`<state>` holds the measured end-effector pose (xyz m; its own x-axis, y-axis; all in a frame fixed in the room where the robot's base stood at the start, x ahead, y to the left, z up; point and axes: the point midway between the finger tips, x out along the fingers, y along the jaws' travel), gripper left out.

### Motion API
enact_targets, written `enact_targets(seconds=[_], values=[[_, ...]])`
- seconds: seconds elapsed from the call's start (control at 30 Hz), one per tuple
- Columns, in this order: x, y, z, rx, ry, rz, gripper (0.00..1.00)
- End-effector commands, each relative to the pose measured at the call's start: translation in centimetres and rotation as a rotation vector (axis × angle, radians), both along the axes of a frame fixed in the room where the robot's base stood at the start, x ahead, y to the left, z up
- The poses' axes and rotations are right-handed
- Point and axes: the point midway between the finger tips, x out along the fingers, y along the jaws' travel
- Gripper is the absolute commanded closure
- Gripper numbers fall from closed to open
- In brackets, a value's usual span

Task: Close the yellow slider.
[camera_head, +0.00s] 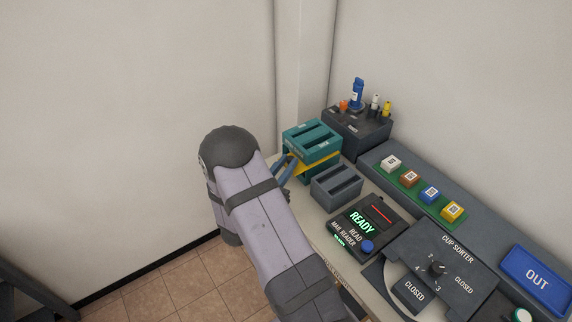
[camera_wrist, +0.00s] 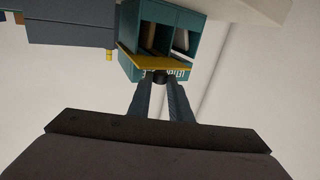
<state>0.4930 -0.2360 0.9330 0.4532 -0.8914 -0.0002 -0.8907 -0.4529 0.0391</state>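The yellow slider (camera_head: 321,163) is a flat yellow plate on the teal box (camera_head: 312,140). Part of it sticks out beyond the box's side. In the wrist view the yellow slider (camera_wrist: 190,68) lies across the front of the teal box (camera_wrist: 200,25), which has open slots. My gripper (camera_head: 290,158) is at the slider's near edge. In the wrist view my gripper's fingers (camera_wrist: 161,80) stand a little apart, with a small dark rounded part between their tips, against the yellow plate. Whether they press on it cannot be made out.
A grey slotted box (camera_head: 337,186) stands close to the right of the slider. A dark holder (camera_head: 357,132) with bottles is behind. The mail reader (camera_head: 365,222) and cup sorter (camera_head: 440,265) fill the bench to the right. Bare wall and floor are left.

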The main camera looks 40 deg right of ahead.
Motion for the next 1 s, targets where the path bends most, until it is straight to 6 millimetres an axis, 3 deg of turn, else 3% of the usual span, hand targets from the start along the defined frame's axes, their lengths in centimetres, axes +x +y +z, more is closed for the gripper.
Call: enact_targets(seconds=[0.23,0.5,0.77,0.8,0.87,1.0], values=[[0.4,0.0,-0.1,0.0,-0.001,-0.001,1.0],[3.3,0.0,-0.1,0.0,-0.002,-0.001,1.0],[3.5,0.1,0.1,-0.001,0.0,0.003,1.0],[3.6,0.1,0.1,0.0,-0.001,0.004,0.8],[3.6,0.1,0.1,-0.001,-0.002,0.004,0.65],[3.5,0.1,0.1,0.0,-0.001,0.002,0.63]])
